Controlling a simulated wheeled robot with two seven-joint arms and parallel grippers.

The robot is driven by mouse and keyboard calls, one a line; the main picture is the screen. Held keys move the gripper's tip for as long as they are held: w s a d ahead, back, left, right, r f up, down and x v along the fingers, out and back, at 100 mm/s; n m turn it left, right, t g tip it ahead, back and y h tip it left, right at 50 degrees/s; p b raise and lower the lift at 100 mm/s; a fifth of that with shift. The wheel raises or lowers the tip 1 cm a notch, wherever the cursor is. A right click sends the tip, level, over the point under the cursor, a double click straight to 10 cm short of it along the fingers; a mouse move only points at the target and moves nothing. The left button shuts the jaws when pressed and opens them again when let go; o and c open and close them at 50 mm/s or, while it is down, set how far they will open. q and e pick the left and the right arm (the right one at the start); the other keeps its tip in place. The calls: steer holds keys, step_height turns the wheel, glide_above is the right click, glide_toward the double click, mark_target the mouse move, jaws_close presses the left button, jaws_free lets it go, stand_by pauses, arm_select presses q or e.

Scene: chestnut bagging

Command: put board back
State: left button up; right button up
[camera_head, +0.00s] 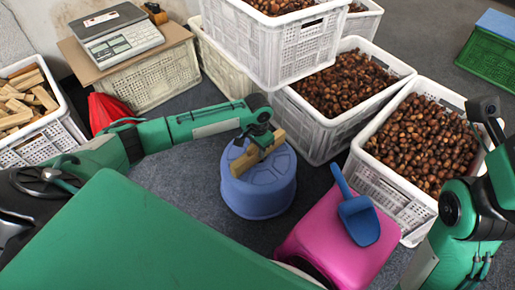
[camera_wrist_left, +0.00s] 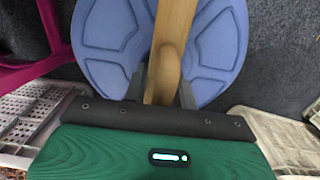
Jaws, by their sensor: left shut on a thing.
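A light wooden board (camera_head: 257,153) is held in my left gripper (camera_head: 262,143), above the blue round stool (camera_head: 258,192). In the left wrist view the board (camera_wrist_left: 175,25) runs up from between the fingers of my left gripper (camera_wrist_left: 163,92), and the stool's ribbed top (camera_wrist_left: 112,45) lies behind it. I cannot tell whether the board touches the stool. More wooden pieces (camera_head: 22,95) lie in a white crate (camera_head: 55,143) at the far left. My right arm shows at the right edge, but its fingers do not show.
White crates of chestnuts (camera_head: 425,143) stand at the back and right. A pink stool (camera_head: 325,235) bears a blue scoop (camera_head: 357,215). A scale (camera_head: 118,40) sits on a covered crate. A red bag (camera_head: 105,110) lies behind my left arm. Grey floor shows around the blue stool.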

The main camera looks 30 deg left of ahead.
arm_select(q)
steer(key=o, duration=1)
steer(key=shift+o, duration=0.2)
